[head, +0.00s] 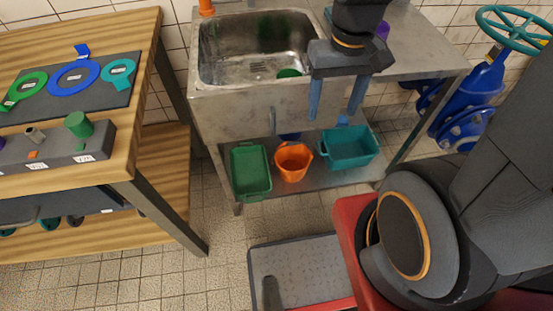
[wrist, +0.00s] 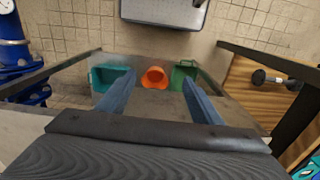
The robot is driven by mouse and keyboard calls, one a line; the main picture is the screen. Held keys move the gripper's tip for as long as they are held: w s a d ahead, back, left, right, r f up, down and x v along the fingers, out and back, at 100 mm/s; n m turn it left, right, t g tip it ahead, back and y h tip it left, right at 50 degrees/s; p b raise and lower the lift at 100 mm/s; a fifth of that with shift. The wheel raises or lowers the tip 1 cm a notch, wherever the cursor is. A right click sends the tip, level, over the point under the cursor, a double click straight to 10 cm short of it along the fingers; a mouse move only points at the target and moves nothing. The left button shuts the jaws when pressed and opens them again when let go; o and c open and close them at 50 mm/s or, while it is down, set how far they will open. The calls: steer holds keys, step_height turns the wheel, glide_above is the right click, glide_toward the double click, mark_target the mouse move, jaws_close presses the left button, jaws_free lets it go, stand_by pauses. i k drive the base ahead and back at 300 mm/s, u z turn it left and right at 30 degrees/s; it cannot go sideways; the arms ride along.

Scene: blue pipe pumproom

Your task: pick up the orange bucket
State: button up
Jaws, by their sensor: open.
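The orange bucket (head: 293,162) stands on the metal lower shelf under the sink, between a green tray and a teal tub. In the wrist view the orange bucket (wrist: 155,77) shows beyond and between my fingers, at some distance. My gripper (head: 333,120) is open and empty, pointing down in front of the sink unit, above the shelf level and to the right of the bucket in the head view. Its two blue fingers also show in the wrist view (wrist: 160,95), wide apart. Nothing touches the bucket.
The green tray (head: 250,171) and the teal tub (head: 349,147) flank the bucket closely. The steel sink (head: 262,50) and counter overhang the shelf. A wooden workbench (head: 150,95) stands left. A blue valve with a teal handwheel (head: 514,29) stands right. Tiled floor in front-left is clear.

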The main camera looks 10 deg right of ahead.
mark_target(293, 158)
steer(key=z, duration=0.05)
steer(key=k, duration=1.15)
steer(key=u, duration=0.05)
